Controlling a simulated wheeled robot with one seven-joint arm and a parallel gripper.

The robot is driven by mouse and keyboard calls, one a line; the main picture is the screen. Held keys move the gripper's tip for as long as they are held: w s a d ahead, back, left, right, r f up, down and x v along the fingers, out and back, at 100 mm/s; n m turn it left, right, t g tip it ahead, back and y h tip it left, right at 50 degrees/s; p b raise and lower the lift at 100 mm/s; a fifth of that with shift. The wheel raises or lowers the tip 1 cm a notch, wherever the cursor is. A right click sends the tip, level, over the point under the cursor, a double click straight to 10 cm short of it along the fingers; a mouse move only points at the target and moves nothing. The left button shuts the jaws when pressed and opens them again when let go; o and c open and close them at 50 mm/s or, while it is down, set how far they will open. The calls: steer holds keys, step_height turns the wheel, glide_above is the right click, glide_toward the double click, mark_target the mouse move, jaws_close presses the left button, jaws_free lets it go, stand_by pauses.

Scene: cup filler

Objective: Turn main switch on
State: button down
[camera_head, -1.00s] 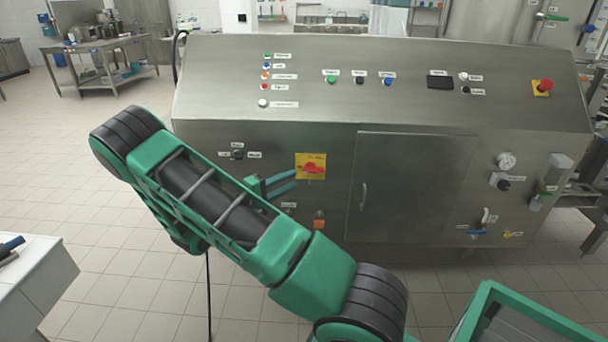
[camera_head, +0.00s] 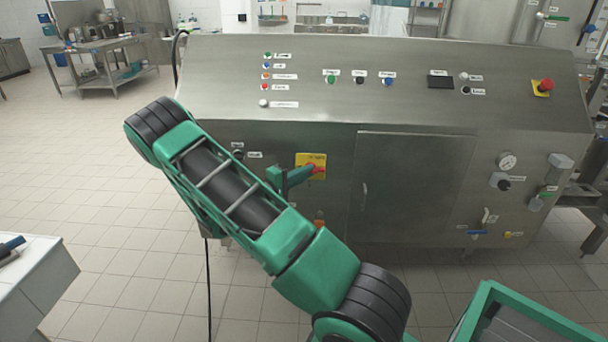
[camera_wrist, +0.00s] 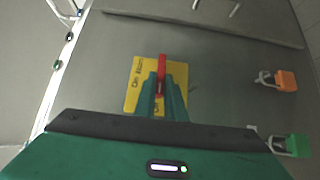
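The main switch is a red handle (camera_head: 319,170) on a yellow plate (camera_head: 318,158), on the front of the steel machine. The handle lies roughly level in the head view, and my gripper partly hides it. My gripper (camera_head: 309,172) reaches it from the left. In the wrist view, the red handle (camera_wrist: 162,65) runs up from between the two green fingers of my gripper (camera_wrist: 161,82), with one finger close along each side. The fingers look shut on it, with little gap showing. The yellow plate (camera_wrist: 134,98) shows behind them.
A black selector knob (camera_head: 238,154) is left of the plate. An orange part (camera_wrist: 286,80) and a green part (camera_wrist: 297,145) stick out to the right in the wrist view. A closed cabinet door (camera_head: 415,190) with a handle is right of the switch.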

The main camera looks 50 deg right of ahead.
steer(key=shift+d, duration=0.1)
stand_by(0.3)
steer(key=m+t+y, duration=0.2)
steer(key=m+y, duration=0.1)
steer(key=s+m+t+y, duration=0.1)
steer(key=m+t+y, duration=0.1)
steer(key=m+y, duration=0.1)
steer(key=r+m+t+y, duration=0.1)
steer(key=m+t+y, duration=0.1)
steer(key=y, duration=0.3)
steer(key=shift+s+d+m+t, duration=0.2)
steer(key=shift+m+t, duration=0.2)
steer(key=shift+t, duration=0.2)
stand_by(0.3)
steer(key=shift+w+a, duration=0.1)
stand_by(0.4)
steer(key=c, duration=1.9)
jaws_free()
steer(key=shift+o, duration=0.4)
steer(key=shift+r, duration=0.1)
